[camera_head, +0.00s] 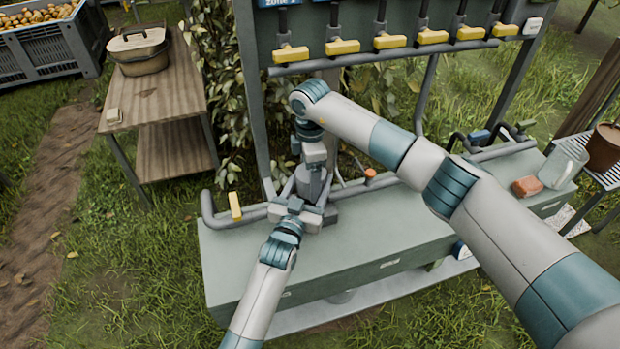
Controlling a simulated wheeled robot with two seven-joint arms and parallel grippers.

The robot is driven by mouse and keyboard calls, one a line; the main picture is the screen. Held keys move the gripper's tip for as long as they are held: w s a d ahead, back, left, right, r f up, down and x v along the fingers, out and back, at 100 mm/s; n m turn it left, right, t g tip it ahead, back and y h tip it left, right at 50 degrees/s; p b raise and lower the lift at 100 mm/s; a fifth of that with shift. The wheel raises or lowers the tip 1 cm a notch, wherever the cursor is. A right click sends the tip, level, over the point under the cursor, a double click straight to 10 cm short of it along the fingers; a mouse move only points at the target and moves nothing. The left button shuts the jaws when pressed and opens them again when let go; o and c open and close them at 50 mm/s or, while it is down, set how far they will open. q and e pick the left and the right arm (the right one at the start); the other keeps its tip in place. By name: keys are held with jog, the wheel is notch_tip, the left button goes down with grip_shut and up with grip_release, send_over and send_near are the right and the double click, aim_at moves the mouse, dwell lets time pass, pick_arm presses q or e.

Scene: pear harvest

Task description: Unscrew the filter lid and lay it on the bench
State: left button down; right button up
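The grey filter (313,184) stands upright on the pipe at the back of the grey-green bench (375,235). My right gripper (315,168) points down at the filter's top from above. It hides most of the lid, so I cannot tell whether the lid is loose. My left gripper (304,196) comes from the front, low at the filter, with its fingers on either side of the filter body. Whether either gripper's fingers press on the filter is too small to tell.
A yellow-handled valve (235,206) is left of the filter and an orange knob (370,174) right. A valve panel (390,45) rises behind. The bench's front left top is clear. A reddish block (526,186) and clear jug (563,168) are at the right end. A wooden table (165,100) stands left.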

pick_arm(q)
jog(key=shift+a+f, duration=0.2)
jog(key=shift+f, duration=0.05)
pick_arm(e)
notch_tip(320, 180, up, 4)
jog(key=shift+w+d+f, duration=0.15)
jog(key=shift+f, duration=0.1)
pick_arm(q)
jog(key=shift+d, duration=0.15)
pick_arm(e)
jog(key=shift+d+r, duration=0.15)
jog(key=shift+r, duration=0.05)
pick_arm(q)
jog(key=shift+c, duration=2.4)
grip_release()
pick_arm(e)
jog(key=shift+a+f, duration=0.1)
jog(key=shift+a, duration=0.1)
pick_arm(q)
jog(key=shift+r, duration=0.1)
jog(key=shift+s, duration=0.15)
pick_arm(e)
jog(key=shift+f, duration=0.1)
notch_tip(320, 180, down, 3)
jog(key=b, duration=0.3)
pick_arm(q)
jog(key=v, duration=1.7)
pick_arm(e)
jog(key=shift+f, duration=0.1)
